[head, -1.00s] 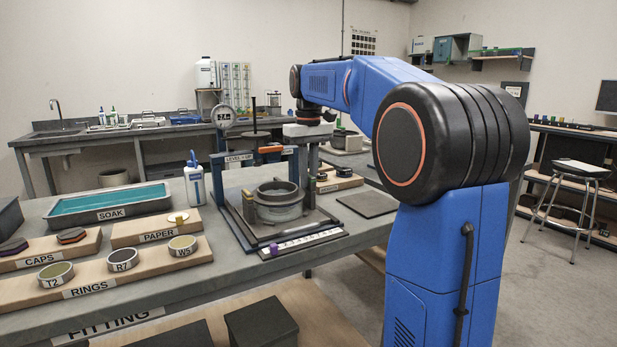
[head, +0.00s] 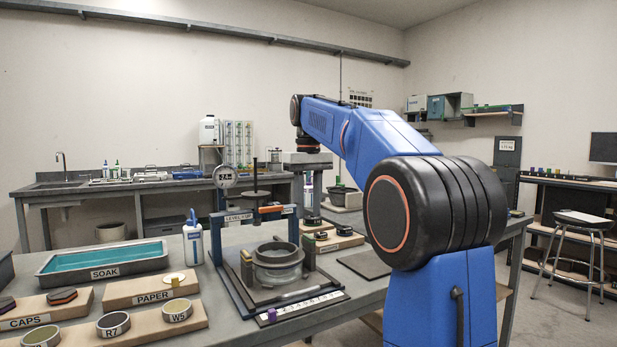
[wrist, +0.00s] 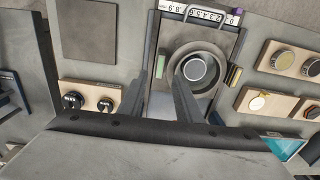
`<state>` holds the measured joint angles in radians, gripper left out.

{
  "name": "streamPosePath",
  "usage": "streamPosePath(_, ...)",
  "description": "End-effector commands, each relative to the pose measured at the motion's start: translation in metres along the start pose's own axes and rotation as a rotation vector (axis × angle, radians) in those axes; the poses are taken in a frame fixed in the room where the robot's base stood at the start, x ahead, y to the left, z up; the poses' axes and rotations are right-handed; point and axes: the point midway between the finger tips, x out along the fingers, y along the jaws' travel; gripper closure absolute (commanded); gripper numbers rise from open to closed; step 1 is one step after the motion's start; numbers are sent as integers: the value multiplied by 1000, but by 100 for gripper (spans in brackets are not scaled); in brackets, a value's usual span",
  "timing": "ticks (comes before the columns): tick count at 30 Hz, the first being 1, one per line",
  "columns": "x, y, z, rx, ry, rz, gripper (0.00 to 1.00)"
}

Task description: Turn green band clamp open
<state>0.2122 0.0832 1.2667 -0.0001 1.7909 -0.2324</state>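A grey round vessel (head: 277,266) with a band around it stands on a dark fixture plate in the head view; its open round top (wrist: 194,69) shows in the wrist view. A small green block (wrist: 173,83) sits left of the vessel in the wrist view, probably the green band clamp's lever. A yellowish block (wrist: 235,76) sits on the opposite side. My gripper (wrist: 159,82) is open and empty; its two dark fingers are apart, with the right one overlapping the vessel's edge in view. In the head view my gripper (head: 312,205) hangs beyond the vessel; its fingertips are hard to make out.
A blue-posted press frame (head: 255,215) stands behind the vessel. A numbered strip (head: 303,305) lies in front. A white bottle (head: 193,240), soak tray (head: 105,262) and ring board (head: 140,326) are left. A dark flat pad (head: 366,264) lies right, with some bare bench around it.

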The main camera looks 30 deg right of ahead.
Motion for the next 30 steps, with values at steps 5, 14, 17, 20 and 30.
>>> streamPosePath(5,-35,0,-1,0,2,0,69)
streamPosePath(14,-76,0,-1,0,1,0,69)
streamPosePath(17,-82,0,-1,0,-1,0,69)
streamPosePath(20,-86,0,-1,0,0,0,69)
streamPosePath(30,-87,0,0,0,0,0,69)
